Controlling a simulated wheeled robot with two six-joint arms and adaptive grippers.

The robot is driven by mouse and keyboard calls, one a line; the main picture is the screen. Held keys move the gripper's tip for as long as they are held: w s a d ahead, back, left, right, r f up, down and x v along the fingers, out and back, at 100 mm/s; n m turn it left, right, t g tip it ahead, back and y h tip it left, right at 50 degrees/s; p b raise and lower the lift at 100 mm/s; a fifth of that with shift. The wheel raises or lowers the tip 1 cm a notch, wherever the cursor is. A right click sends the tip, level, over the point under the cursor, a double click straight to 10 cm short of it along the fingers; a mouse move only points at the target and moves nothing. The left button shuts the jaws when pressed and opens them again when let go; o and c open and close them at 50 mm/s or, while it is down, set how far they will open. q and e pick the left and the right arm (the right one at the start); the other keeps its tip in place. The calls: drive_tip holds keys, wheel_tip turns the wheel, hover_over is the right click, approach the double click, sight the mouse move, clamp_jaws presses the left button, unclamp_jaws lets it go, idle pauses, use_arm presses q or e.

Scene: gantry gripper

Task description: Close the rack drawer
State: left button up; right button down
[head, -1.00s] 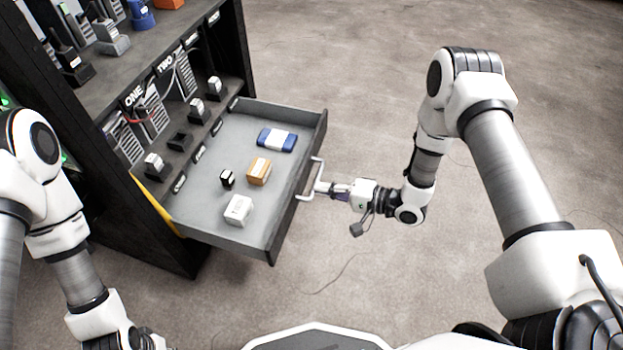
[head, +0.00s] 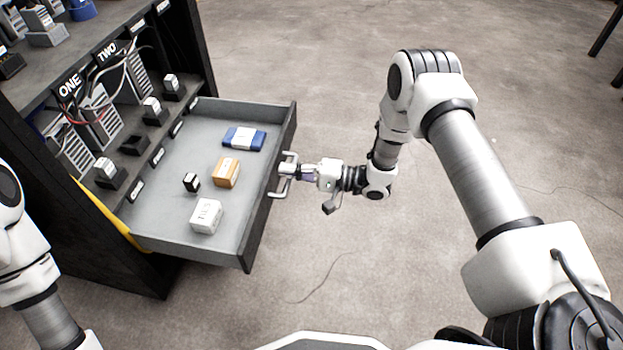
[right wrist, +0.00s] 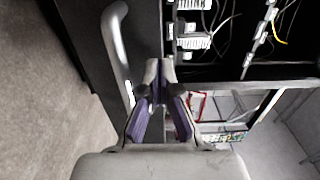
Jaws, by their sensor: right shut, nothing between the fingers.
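The grey rack drawer (head: 165,225) stands pulled out of the black rack, in the left half of the head view. Its front carries a pale bar handle (head: 279,193), which also shows in the right wrist view (right wrist: 117,45). My right gripper (head: 289,171) is at the handle, its tips by the bar near the drawer front. In the right wrist view its fingers (right wrist: 160,75) are together and empty, with the bar beside them on the left. Whether they touch the handle or drawer front cannot be told. My left gripper is out of view.
The drawer holds a blue-and-white item (head: 244,139), an orange box (head: 226,173), a small black block (head: 191,182) and a white box (head: 206,216). Cabled units stand on the rack shelf behind. The floor (head: 320,90) right of the drawer is clear apart from thin cables.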

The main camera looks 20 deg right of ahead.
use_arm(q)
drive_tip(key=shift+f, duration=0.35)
use_arm(e)
drive_tip(key=shift+w+a, duration=0.35)
drive_tip(key=shift+a, duration=0.2)
drive_tip(key=shift+w+a, duration=0.1)
